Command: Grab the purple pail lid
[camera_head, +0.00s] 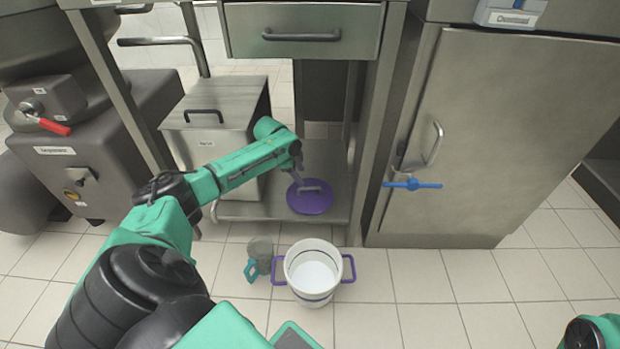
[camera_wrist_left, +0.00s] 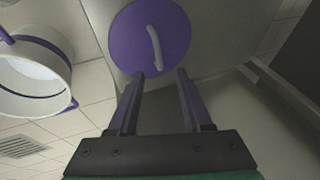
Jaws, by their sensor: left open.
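The purple pail lid (camera_head: 309,202) is a round disc with a grey bar handle, lying on the low steel shelf (camera_head: 240,210) in the head view. It also shows at the top of the left wrist view (camera_wrist_left: 150,38), its handle (camera_wrist_left: 155,48) upright in that picture. My left gripper (camera_head: 298,180) reaches down just above the lid, beside its handle. In the wrist view the two fingers of the left gripper (camera_wrist_left: 160,76) are apart with nothing between them, their tips near the handle's end. Whether a finger touches the lid cannot be told. My right gripper is not in view.
A white pail (camera_head: 312,270) with purple handles stands on the floor in front of the shelf, beside a clear jug (camera_head: 260,252). A steel bin (camera_head: 215,120) stands left of the lid. A drawer (camera_head: 302,30) overhangs the shelf; a steel cabinet (camera_head: 490,130) stands right.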

